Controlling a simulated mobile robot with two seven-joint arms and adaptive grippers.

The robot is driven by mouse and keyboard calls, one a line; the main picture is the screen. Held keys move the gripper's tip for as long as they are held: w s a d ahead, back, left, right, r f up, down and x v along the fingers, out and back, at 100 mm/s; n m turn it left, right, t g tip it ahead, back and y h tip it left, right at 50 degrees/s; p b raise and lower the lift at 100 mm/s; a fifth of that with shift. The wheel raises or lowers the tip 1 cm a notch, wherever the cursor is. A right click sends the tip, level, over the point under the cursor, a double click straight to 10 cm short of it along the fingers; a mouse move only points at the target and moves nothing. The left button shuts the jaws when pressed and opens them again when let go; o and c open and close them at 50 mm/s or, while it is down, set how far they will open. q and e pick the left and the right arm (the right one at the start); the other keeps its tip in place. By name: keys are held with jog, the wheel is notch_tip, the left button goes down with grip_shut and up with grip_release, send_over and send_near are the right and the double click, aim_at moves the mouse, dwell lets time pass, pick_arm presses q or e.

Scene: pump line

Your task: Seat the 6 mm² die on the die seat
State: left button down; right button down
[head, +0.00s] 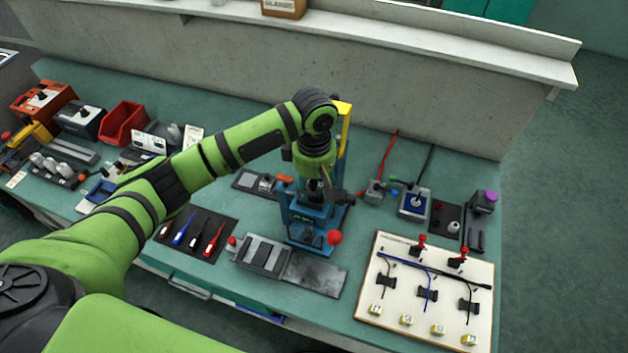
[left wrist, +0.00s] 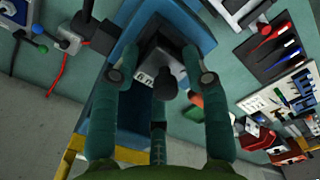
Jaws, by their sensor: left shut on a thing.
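The 6 mm² die (left wrist: 166,66) is a dark grey block with a white label reading "6 m…" and a black round knob. It shows in the left wrist view between the two fingers of my left gripper (left wrist: 160,68), which is shut on it. In the head view my left gripper (head: 318,190) points down inside the blue press (head: 304,228), and the die is hidden there. The blue frame also surrounds the die in the left wrist view (left wrist: 118,58). The die seat is hidden, and I cannot tell whether the die touches it. My right gripper is not in view.
A red ball knob (head: 334,237) sticks out at the press front. A grey block with a metal plate (head: 315,273) lies before it. Screwdrivers on a dark mat (head: 198,236) are to the left, and a cable board (head: 430,290) is to the right. A wall (head: 420,100) stands behind.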

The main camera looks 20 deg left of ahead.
pick_arm(q)
jog(key=shift+s+f, duration=0.15)
jog(key=shift+f, duration=0.1)
dwell(0.7)
jog(key=c, duration=0.5)
grip_release()
jog(key=shift+c, duration=0.2)
jog(key=shift+o, duration=0.9)
jog(key=shift+r, duration=0.15)
